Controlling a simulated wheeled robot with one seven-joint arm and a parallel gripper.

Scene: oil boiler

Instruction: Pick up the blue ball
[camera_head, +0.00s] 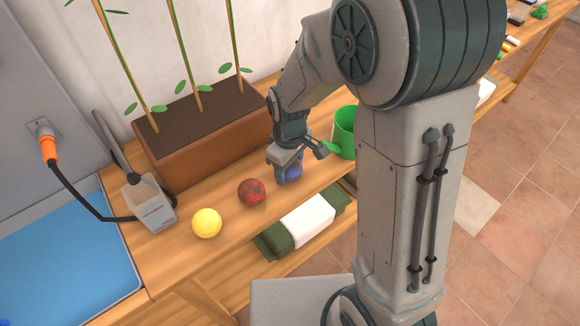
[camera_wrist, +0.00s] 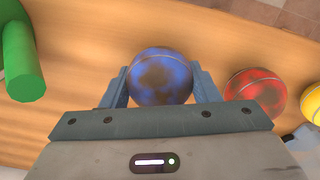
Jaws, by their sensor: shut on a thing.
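The blue ball (camera_head: 293,171) is at the wooden table, partly hidden behind my gripper (camera_head: 287,173). In the wrist view the blue ball (camera_wrist: 160,77), with brown patches, sits between the two fingers of my gripper (camera_wrist: 160,84). The fingers are shut on its left and right sides. I cannot tell whether the ball touches the table or is slightly above it.
A red ball (camera_head: 252,192) and a yellow ball (camera_head: 207,223) lie to the left on the table (camera_head: 170,262). A brown planter (camera_head: 205,139) stands behind them. A green watering can (camera_head: 346,131) is close on the right. A grey device (camera_head: 150,204) stands at the far left.

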